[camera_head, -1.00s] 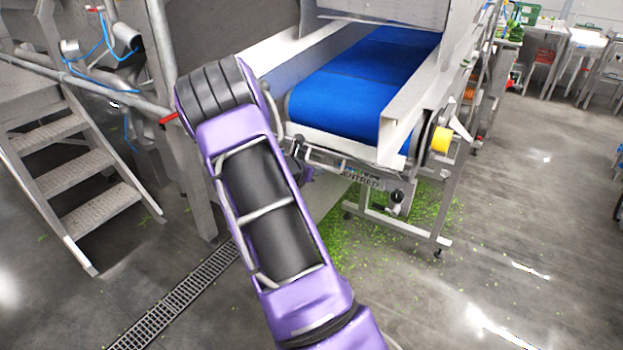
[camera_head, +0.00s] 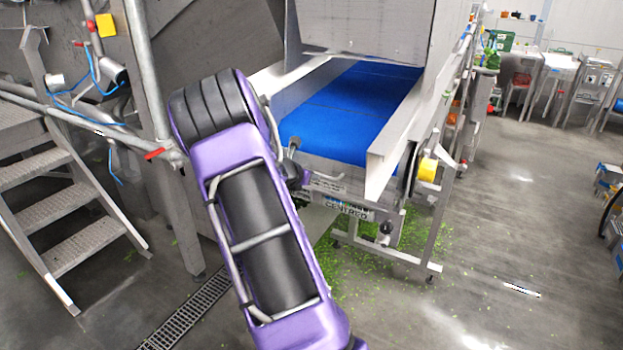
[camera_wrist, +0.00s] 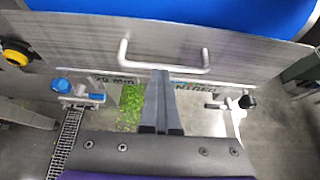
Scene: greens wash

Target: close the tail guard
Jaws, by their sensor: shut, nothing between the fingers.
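The tail guard (camera_head: 335,174) is a grey metal plate across the near end of the blue conveyor belt (camera_head: 345,120). In the wrist view the guard (camera_wrist: 235,58) stands upright below the blue belt edge, with a U-shaped bar handle (camera_wrist: 190,70) on its face. My gripper (camera_wrist: 160,75) is shut and empty, with its fingertips at the middle of the handle. I cannot tell whether they touch the handle or the plate. In the head view my purple arm hides most of the gripper and the guard's left part.
Metal steps (camera_head: 75,205) stand at left, beside a pipe with a red lever (camera_head: 155,154). Green leaf scraps (camera_head: 365,275) litter the floor under the conveyor. The floor at right (camera_head: 510,240) is open.

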